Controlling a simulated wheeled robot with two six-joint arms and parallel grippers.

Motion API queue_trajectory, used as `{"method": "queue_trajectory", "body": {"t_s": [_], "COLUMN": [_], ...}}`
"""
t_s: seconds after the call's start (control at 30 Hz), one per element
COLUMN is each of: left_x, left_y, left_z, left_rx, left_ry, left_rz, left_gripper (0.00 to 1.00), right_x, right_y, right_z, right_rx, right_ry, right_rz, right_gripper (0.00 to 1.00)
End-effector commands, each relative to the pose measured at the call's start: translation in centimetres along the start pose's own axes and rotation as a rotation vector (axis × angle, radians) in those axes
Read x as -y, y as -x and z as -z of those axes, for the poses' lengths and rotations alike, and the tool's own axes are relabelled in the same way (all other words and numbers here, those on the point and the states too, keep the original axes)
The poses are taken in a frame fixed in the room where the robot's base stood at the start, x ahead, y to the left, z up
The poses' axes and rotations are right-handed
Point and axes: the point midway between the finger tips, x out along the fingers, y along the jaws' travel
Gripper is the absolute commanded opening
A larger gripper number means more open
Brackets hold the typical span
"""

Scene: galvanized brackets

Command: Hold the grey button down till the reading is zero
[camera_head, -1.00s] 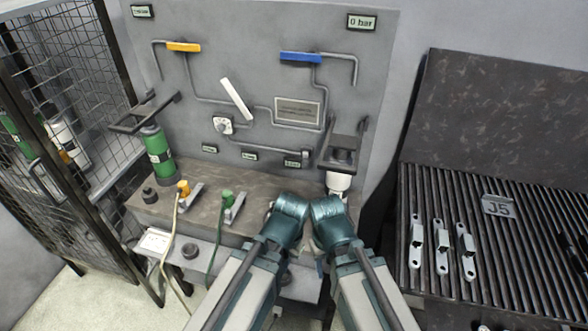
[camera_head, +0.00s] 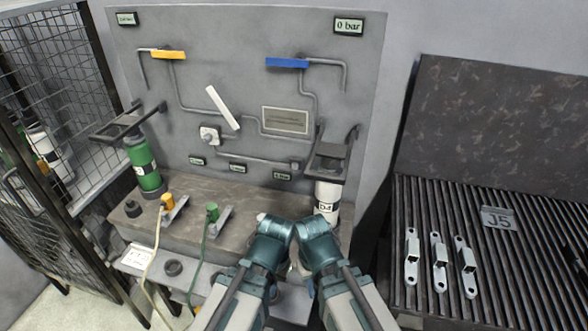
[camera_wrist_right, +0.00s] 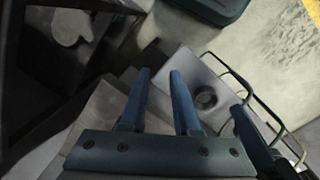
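A grey panel (camera_head: 300,100) stands over a bench. Its upper right display (camera_head: 348,26) reads 0 bar; the upper left display (camera_head: 127,18) is too small to read. A small pale square with a round knob (camera_head: 209,134) sits mid-panel; I cannot tell whether this is the grey button.
A green cylinder (camera_head: 143,165) stands left on the bench, a white one (camera_head: 327,200) right. Yellow (camera_head: 168,54) and blue (camera_head: 287,63) levers are on the panel. A mesh cage (camera_head: 65,105) is left; a slatted rack (camera_head: 505,250) with brackets (camera_head: 439,262) is right.

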Motion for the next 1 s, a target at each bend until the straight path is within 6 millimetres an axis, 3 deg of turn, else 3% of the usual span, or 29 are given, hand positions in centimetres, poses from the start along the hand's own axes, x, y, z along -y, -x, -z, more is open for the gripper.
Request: {"method": "queue_trajectory", "body": {"t_s": [0.03, 0.13, 0.17, 1.0], "left_x": [0.0, 0.0, 0.0, 0.0], "left_y": [0.0, 0.0, 0.0, 0.0], "left_z": [0.0, 0.0, 0.0, 0.0], "left_rx": [0.0, 0.0, 0.0, 0.0], "left_ry": [0.0, 0.0, 0.0, 0.0], "left_rz": [0.0, 0.0, 0.0, 0.0], "left_gripper": [0.0, 0.0, 0.0, 0.0], "right_x": [0.0, 0.0, 0.0, 0.0], "right_y": [0.0, 0.0, 0.0, 0.0], "right_z": [0.0, 0.0, 0.0, 0.0], "right_rx": [0.0, 0.0, 0.0, 0.0], "right_ry": [0.0, 0.0, 0.0, 0.0], "right_rz": [0.0, 0.0, 0.0, 0.0], "right_gripper": [0.19, 0.01, 0.0, 0.0]}}
